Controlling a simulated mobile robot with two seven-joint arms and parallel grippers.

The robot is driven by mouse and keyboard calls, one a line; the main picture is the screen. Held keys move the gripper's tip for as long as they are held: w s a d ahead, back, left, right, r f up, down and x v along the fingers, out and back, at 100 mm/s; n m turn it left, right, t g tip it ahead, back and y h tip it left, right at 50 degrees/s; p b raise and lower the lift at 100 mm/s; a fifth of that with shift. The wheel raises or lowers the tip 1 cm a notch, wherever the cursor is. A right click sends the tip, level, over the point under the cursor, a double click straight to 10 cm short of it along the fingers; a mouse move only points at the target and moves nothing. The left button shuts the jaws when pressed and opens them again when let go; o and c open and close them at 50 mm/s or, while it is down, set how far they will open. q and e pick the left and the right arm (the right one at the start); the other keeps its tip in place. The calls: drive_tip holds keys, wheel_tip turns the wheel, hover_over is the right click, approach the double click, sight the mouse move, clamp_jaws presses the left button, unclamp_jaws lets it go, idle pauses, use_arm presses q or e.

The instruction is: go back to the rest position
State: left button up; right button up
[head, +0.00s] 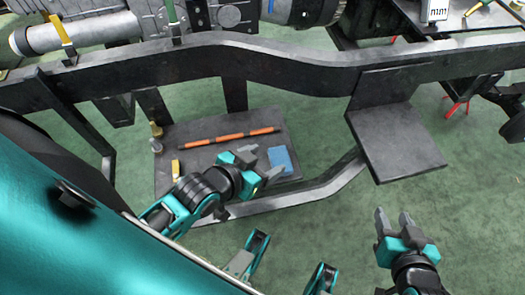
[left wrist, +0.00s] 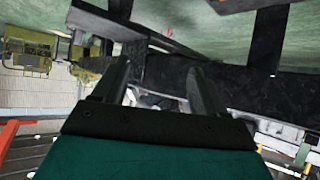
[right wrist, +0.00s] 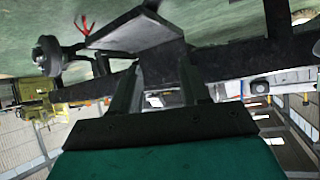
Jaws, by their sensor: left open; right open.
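My left gripper (head: 262,163) is open and empty. In the head view it is above the lower dark shelf, beside a blue block-like item. Its two fingers stand apart in the left wrist view (left wrist: 160,85). My right gripper (head: 393,222) is open and empty. In the head view it is over the green floor at the lower right, clear of the chassis frame (head: 295,65). Its fingers also stand apart in the right wrist view (right wrist: 163,85).
The lower shelf (head: 215,140) holds an orange-and-black bar (head: 230,137), the blue item (head: 281,159) and small yellowish pieces. A flat dark plate (head: 400,143) juts from the frame toward my right gripper. Green floor (head: 330,225) is open between the grippers.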

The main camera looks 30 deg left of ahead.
use_arm(q)
wheel_tip(320, 180, up, 7)
drive_tip(key=s+a+y+p, duration=0.1)
drive_tip(key=a+p, duration=0.1)
drive_tip(key=p, duration=0.9)
drive_tip(key=shift+s+a, duration=0.25)
drive_tip(key=shift+a, duration=0.15)
use_arm(e)
wheel_tip(320, 180, up, 7)
drive_tip(key=s+d+h, duration=0.1)
drive_tip(key=d, duration=0.2)
drive_tip(key=shift+s, duration=0.3)
